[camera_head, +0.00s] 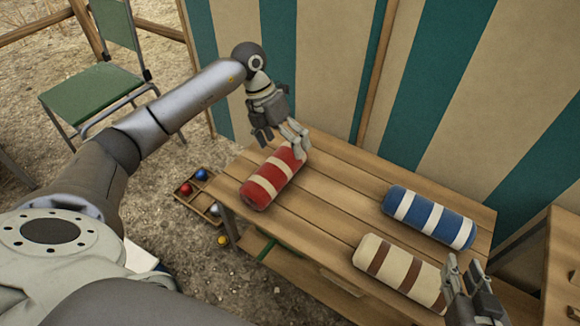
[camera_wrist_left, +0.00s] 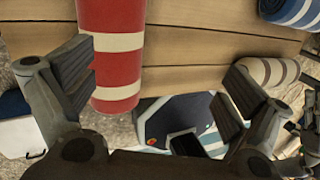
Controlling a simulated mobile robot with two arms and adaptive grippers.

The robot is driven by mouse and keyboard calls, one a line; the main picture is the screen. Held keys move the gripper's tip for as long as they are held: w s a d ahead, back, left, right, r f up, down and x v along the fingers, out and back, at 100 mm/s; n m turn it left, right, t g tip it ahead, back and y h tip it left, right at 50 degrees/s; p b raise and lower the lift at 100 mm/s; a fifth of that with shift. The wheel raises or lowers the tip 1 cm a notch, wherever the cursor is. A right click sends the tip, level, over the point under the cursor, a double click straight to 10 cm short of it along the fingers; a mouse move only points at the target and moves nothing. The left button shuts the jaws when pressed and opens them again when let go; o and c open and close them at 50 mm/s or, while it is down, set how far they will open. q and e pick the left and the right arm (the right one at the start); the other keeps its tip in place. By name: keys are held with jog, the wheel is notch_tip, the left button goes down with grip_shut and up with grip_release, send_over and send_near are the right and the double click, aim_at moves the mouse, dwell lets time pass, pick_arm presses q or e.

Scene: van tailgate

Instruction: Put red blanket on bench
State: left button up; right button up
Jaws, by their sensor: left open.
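The red blanket (camera_head: 262,194), a roll with cream stripes, lies at the left end of a slatted wooden bench-like table (camera_head: 330,190). My left gripper (camera_head: 281,140) is open and empty at the far end of the roll, covering part of it. In the left wrist view the red blanket (camera_wrist_left: 115,69) shows between the spread fingers, closer to the left finger; I cannot tell whether they touch. My right gripper (camera_head: 466,280) is at the lower right, by the end of the cream roll; its jaw opening is unclear.
A blue striped roll (camera_head: 428,217) and a cream and brown roll (camera_head: 398,270) lie on the table's right half. A wooden piece (camera_head: 563,265) stands at the right edge. A green chair (camera_head: 95,95) and a box of coloured balls (camera_head: 200,195) are at left. Striped canvas rises behind.

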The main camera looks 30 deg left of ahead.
pick_arm(q)
jog(key=s+d+r+t+h, duration=0.15)
jog(key=d+h, duration=0.25)
jog(key=d, duration=0.6)
jog(key=s+d+r+h, duration=0.2)
jog(key=d+h, duration=0.3)
jog(key=d, duration=0.6)
jog(key=d+r+n+t+h, duration=0.2)
jog(key=r+n+t+h, duration=0.1)
jog(key=r+n+t, duration=0.25)
jog(key=d+r+n+t+h, duration=0.3)
jog(key=r+n+t, duration=0.1)
jog(key=r, duration=0.3)
jog(key=a+f+n+t+y, duration=0.5)
jog(key=a+n+t+y, duration=0.6)
jog(key=n, duration=0.8)
jog(key=s+a+f+n+g+y, duration=0.1)
jog(key=s+f+n+g+y, duration=0.4)
jog(key=s+f+g, duration=0.3)
notch_tip(320, 180, down, 4)
jog(key=shift+s+a+r+n+g, duration=0.15)
jog(key=shift+s+r+n+g, duration=0.15)
jog(key=shift+n+g, duration=0.5)
